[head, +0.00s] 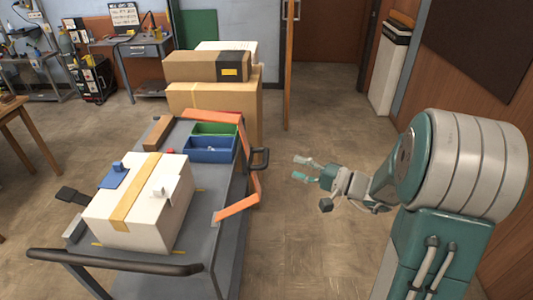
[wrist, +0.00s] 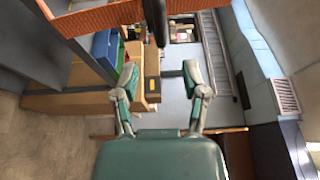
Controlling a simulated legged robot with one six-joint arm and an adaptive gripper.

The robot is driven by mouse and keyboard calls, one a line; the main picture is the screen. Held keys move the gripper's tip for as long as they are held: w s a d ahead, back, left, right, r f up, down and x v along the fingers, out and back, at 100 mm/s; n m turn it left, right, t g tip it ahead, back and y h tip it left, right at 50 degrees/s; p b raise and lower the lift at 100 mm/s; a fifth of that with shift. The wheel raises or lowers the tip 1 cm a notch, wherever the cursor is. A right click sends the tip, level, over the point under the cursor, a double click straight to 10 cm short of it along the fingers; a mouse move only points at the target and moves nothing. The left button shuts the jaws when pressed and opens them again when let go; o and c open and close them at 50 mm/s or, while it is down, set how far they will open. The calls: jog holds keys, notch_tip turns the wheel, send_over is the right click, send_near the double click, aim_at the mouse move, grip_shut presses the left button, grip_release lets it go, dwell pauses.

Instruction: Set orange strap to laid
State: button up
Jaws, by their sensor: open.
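The orange strap (head: 237,207) lies partly along the back of the grey cart and hangs down past the cart's right edge. Its lower end angles back onto the cart's front right corner. In the wrist view an orange strap section (wrist: 95,17) crosses the upper left. A white box (head: 142,208) with a tan tape band sits on the cart. My gripper (head: 301,168) is open and empty, to the right of the cart and apart from the strap. In the wrist view my gripper (wrist: 160,80) has its fingers spread with nothing between them.
The cart (head: 207,258) has a black front handle (head: 115,262) and a black side handle (head: 260,158). Green and blue bins (head: 210,149) stand near its back. Cardboard boxes (head: 212,100) are stacked behind it. The floor (head: 300,240) between cart and arm is clear.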

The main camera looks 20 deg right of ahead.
aim_at(266, 155)
jog(key=x, duration=0.8)
jog(key=shift+w+a, duration=0.25)
jog(key=shift+w, duration=0.1)
jog(key=shift+w+a, duration=0.1)
jog(key=shift+a, duration=0.25)
grip_shut()
